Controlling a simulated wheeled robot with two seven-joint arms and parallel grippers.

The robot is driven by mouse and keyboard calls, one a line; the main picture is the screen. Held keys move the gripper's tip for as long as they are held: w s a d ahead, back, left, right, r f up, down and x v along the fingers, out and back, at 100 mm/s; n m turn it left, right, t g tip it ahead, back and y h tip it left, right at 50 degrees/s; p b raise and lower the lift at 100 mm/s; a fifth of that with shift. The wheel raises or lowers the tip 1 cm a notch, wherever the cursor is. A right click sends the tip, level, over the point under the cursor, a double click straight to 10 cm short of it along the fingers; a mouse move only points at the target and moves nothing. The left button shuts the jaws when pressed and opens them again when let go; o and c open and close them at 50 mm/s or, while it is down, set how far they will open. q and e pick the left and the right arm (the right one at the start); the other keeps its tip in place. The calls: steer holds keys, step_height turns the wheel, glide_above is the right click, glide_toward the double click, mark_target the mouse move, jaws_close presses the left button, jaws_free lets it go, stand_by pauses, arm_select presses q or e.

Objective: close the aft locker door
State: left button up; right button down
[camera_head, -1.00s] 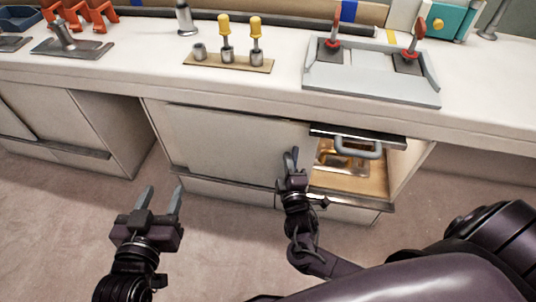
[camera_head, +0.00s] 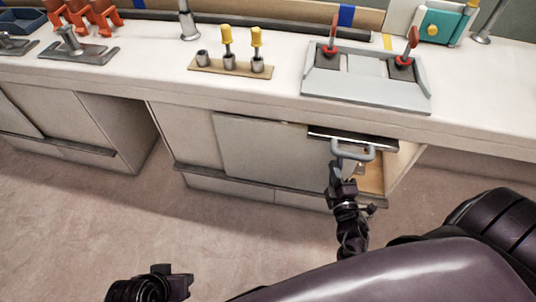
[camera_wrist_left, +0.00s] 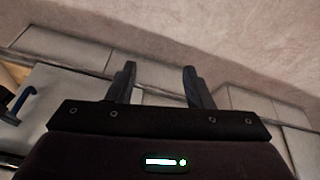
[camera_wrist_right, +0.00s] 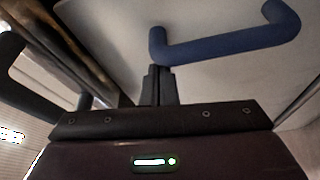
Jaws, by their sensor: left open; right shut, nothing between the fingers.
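The aft locker door appears to be a pale sliding panel (camera_head: 265,150) on the cabinet front under the counter. To its right, a narrow part of the locker opening (camera_head: 371,179) still shows a wooden inside. My right gripper (camera_head: 335,168) is at the panel's right edge, just below a grey handle (camera_head: 368,154). In the right wrist view its fingers (camera_wrist_right: 158,85) are shut and empty, close to the blue-looking handle (camera_wrist_right: 230,40); contact is unclear. My left gripper (camera_head: 180,275) is low at the left, away from the cabinet. Its fingers (camera_wrist_left: 160,85) are open and empty.
The counter (camera_head: 140,85) above holds a stand with yellow-handled tools (camera_head: 230,68) and a grey tray (camera_head: 365,92) with red-topped levers. Another cabinet (camera_head: 60,120) stands at the left. The floor (camera_head: 90,220) in front is clear.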

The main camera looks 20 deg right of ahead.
arm_select(q)
steer(key=shift+s+a+r+g+y+p, duration=0.2)
steer(key=shift+s+a+g+p, duration=0.1)
steer(key=shift+a, duration=0.3)
steer(key=shift+s+a+r+g+y+p, duration=0.2)
steer(key=shift+a+g+p, duration=0.1)
steer(key=shift+a, duration=0.3)
arm_select(e)
steer(key=s+d, duration=1.1)
steer(key=d, duration=0.4)
steer(key=shift+d, duration=0.15)
steer(key=shift+d, duration=0.1)
steer(key=shift+r, duration=0.1)
